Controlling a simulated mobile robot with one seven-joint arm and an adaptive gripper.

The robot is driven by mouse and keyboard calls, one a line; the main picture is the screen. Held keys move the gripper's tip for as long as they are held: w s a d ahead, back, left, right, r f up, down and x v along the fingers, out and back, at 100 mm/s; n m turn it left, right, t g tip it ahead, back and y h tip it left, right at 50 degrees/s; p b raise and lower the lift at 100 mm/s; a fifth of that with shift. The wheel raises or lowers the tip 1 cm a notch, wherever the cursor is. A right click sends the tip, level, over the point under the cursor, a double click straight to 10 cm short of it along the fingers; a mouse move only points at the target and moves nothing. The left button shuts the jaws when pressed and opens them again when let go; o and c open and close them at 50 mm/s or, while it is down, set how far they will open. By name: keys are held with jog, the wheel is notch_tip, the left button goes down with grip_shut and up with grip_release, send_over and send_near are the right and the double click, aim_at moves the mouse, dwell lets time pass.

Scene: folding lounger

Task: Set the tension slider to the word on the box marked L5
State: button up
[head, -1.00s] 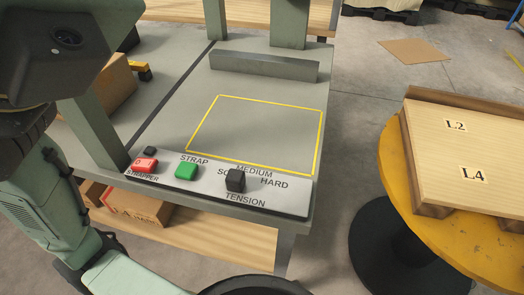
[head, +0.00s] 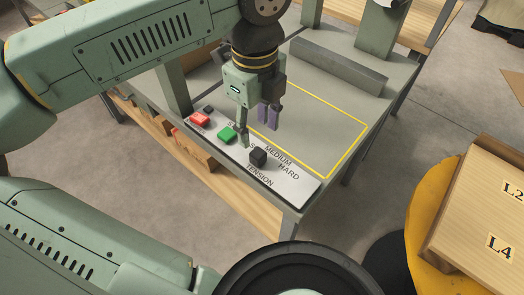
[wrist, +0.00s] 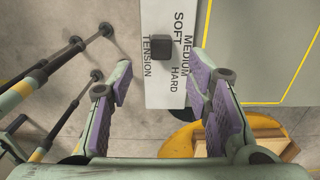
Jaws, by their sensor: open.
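The tension slider is a black block knob (head: 258,156) on the pale control panel (head: 290,190). It also shows in the wrist view (wrist: 161,48), beside the words SOFT, MEDIUM and HARD. The knob stands between SOFT and HARD, close to MEDIUM; its exact setting is hard to tell. My gripper (head: 256,132) is open and empty above the panel, with the knob ahead of and between its fingers (wrist: 160,87) in the wrist view. No box marked L5 shows; the labels L2 (head: 513,190) and L4 (head: 499,247) do, on pale wood.
A red button (head: 199,119) and a green button (head: 227,134) sit left of the slider. A yellow outlined area (head: 330,176) on the bench behind is empty. A metal bar (head: 338,66) stands farther back. A round yellow table (head: 415,220) carries the labelled wood at right.

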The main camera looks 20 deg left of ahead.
aim_at(258, 153)
notch_tip(258, 153, down, 9)
jog(key=b, duration=0.3)
jog(key=shift+r+b, duration=0.1)
jog(key=shift+b, duration=0.3)
jog(key=shift+d, duration=0.1)
jog(key=shift+c, duration=0.4)
grip_shut()
